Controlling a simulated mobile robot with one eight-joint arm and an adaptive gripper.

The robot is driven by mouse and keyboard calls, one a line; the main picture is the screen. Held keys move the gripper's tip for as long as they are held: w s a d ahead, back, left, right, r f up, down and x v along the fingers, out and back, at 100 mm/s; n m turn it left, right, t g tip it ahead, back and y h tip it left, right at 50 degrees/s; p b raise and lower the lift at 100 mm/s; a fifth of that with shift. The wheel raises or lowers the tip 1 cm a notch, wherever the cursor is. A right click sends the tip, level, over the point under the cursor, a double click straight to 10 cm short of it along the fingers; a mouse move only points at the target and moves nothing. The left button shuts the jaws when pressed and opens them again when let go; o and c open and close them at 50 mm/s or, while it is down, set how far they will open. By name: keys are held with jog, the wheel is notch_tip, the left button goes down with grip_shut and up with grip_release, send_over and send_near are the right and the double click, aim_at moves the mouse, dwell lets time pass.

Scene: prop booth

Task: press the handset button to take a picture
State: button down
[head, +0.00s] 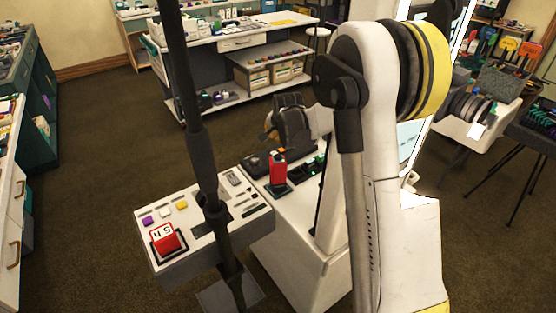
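A red upright handset (278,170) stands in a dark base on the white counter, left of my arm. A small orange patch (281,150) shows at its top; I cannot tell whether this is the button.
A panel (230,230) at the front left carries a red block with a white label (165,240) and small coloured buttons. A dark pole (205,160) stands in front of it. A workbench (237,43) stands behind; open carpet (100,140) lies to the left.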

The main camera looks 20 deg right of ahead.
jog(key=shift+f+b, duration=1.3)
jog(key=shift+f, duration=1)
jog(key=shift+f+b, duration=0.35)
jog(key=shift+f, duration=0.05)
jog(key=shift+f+b, duration=0.35)
jog(key=shift+f, duration=0.1)
jog(key=shift+r, duration=0.15)
jog(key=shift+r+p, duration=0.55)
jog(key=shift+r, duration=0.2)
jog(key=shift+r+p, duration=1.55)
jog(key=shift+r, duration=0.95)
